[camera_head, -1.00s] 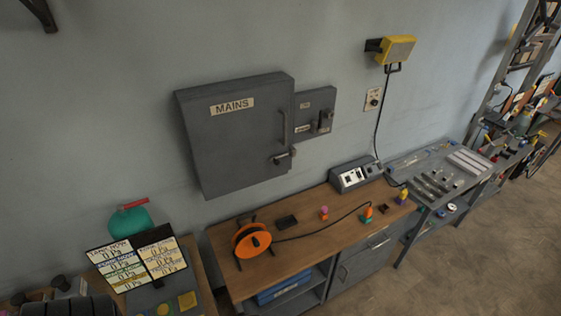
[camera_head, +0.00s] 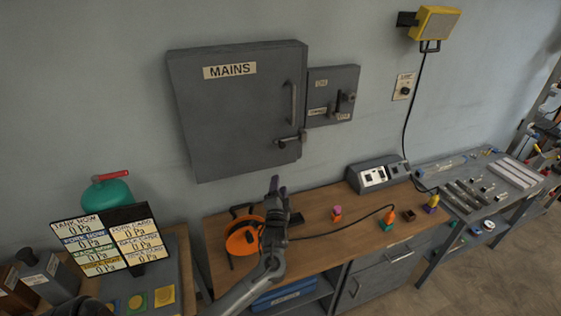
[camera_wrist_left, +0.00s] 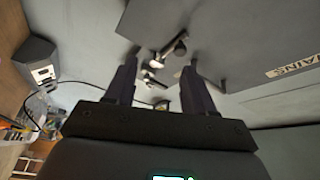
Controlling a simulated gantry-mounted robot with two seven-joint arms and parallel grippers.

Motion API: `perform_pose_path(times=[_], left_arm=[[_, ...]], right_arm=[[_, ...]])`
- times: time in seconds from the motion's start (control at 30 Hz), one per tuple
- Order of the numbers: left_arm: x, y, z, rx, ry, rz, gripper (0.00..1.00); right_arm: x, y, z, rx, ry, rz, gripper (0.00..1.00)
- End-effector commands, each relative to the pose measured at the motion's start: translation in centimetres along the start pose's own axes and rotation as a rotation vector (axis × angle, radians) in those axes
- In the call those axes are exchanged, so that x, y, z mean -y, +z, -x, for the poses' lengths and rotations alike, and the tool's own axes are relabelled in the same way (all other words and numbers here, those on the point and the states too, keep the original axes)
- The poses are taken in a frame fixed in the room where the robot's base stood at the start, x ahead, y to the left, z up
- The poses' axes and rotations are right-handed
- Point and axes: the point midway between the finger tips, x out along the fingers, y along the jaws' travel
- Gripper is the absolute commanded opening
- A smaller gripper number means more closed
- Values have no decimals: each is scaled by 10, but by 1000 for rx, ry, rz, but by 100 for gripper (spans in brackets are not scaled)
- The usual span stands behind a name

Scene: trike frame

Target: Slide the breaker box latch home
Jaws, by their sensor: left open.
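The grey breaker box (camera_head: 235,115) with a MAINS label hangs closed on the wall. Its latch (camera_head: 290,143) sits low on the right side of the door, below a vertical handle (camera_head: 292,98). My left gripper (camera_head: 277,184) is raised over the bench, below the latch and slightly left of it, not touching it. In the left wrist view the left gripper (camera_wrist_left: 157,82) is open, with nothing held. The latch (camera_wrist_left: 172,48) shows beyond and between its two fingers there. My right gripper is not in view.
A smaller grey switch box (camera_head: 333,95) is mounted right of the breaker box. The wooden bench (camera_head: 320,233) below holds an orange cable reel (camera_head: 243,238), a grey control unit (camera_head: 377,175) and small coloured parts.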

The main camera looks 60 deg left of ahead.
Motion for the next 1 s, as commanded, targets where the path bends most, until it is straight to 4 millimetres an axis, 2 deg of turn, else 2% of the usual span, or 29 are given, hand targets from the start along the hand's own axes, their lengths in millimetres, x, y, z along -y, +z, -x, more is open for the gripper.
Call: perform_pose_path(times=[0.03, 0.13, 0.3, 0.57, 1.0], left_arm=[[-7, 3, -14, 20, -32, 29, 54], [5, -6, -34, 32, -75, 79, 54], [27, -24, -48, 24, -125, 142, 54], [38, -32, -70, 19, -138, 159, 54], [46, -30, -136, 19, -135, 160, 54]], right_arm=[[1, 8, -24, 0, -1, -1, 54], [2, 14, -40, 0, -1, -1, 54], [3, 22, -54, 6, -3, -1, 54], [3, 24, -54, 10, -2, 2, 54], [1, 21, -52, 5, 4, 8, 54]])
